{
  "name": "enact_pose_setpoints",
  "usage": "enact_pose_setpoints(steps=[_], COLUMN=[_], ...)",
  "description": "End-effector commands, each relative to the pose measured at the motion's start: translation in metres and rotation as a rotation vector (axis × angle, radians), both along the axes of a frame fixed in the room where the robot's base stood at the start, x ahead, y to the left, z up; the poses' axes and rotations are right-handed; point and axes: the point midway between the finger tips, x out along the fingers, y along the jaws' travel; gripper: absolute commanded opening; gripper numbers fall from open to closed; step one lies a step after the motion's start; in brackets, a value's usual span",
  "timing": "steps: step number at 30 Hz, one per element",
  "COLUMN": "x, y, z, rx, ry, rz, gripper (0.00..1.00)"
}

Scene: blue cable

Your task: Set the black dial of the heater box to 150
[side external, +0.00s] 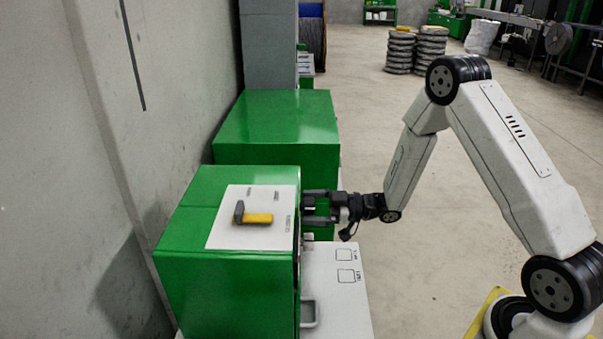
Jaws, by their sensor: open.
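The heater box appears to be the green box (225,265) at the front left, with a white label sheet (225,228) on its top. Its front face points right and is seen edge-on, so the black dial and its markings are hidden. My gripper (308,208) is level, pointing left, with its open fingers at the upper part of that front face. I cannot tell whether the fingers touch the face or sit around the dial. The dial's setting cannot be read.
A hammer-like tool with a yellow handle (258,218) lies on the box top. A white surface (345,300) with printed squares sits below my gripper. A second green box (280,125) stands behind. A grey wall is at left; open floor (400,130) lies beyond my arm.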

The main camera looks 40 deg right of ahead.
Motion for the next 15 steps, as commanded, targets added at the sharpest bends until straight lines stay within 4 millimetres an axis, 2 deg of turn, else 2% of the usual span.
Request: enact_pose_setpoints(steps=[2, 3, 11, 12, 15], x=[0.0000, 0.0000, -0.0001, -0.0002, -0.0003], y=[-0.0001, -0.0001, -0.0003, -0.0002, -0.0003], z=[0.0000, 0.0000, 0.0000, 0.0000, 0.0001], rx=[0.000, 0.000, 0.000, 0.000, 0.001], ry=[0.000, 0.000, 0.000, 0.000, 0.001], rz=[0.000, 0.000, 0.000, 0.000, 0.000], gripper=[1.00, 0.93, 0.11, 0.06, 0.06])
